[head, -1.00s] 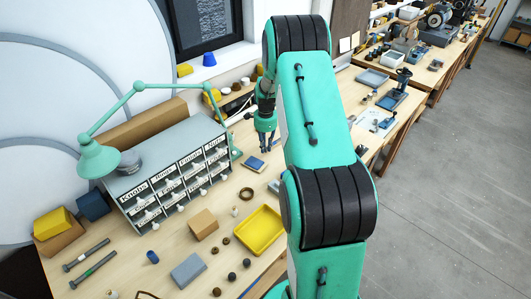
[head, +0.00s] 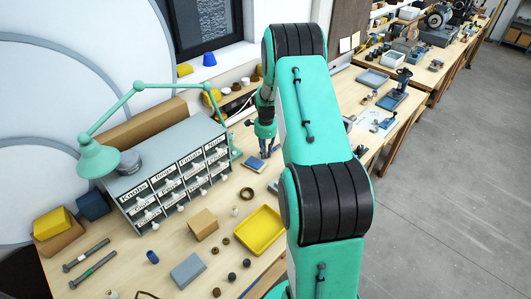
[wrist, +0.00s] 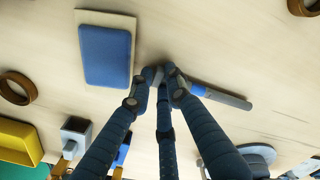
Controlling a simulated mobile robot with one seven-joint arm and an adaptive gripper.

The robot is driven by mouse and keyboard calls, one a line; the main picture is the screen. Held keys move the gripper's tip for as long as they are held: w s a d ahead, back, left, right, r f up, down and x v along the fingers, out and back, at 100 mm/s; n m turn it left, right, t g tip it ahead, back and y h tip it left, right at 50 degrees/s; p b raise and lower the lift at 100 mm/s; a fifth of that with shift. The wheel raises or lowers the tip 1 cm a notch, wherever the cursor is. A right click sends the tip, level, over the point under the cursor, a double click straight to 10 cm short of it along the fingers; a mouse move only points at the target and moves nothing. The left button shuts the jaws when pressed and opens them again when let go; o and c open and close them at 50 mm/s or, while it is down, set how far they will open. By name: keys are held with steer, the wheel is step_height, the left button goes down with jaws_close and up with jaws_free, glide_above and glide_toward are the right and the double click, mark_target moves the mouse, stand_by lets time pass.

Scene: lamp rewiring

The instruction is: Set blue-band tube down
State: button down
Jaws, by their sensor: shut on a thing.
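The blue-band tube (wrist: 222,96) is a slim grey rod with a blue band near my fingertips. My gripper (wrist: 163,74) is shut on it near one end, and the rest of the tube reaches out to the right in the wrist view. It lies level, at or just above the bench top; I cannot tell if it touches. In the head view my gripper (head: 266,154) is low over the bench, right by the blue pad (head: 254,164), and the tube is too small to make out there. The pad on its pale board (wrist: 105,53) is left of the fingertips in the wrist view.
A drawer cabinet (head: 175,170) stands to the left, with a green lamp (head: 98,158) over it. A yellow tray (head: 258,230) and a brown ring (head: 247,194) lie nearer. Bare wood shows right of the tube in the wrist view.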

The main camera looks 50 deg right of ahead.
mark_target(266, 154)
steer(key=c, duration=1.9)
jaws_free()
steer(key=shift+f, duration=0.1)
steer(key=shift+c, duration=0.2)
step_height(266, 154, up, 12)
steer(key=shift+p, duration=0.35)
steer(key=shift+s, duration=0.1)
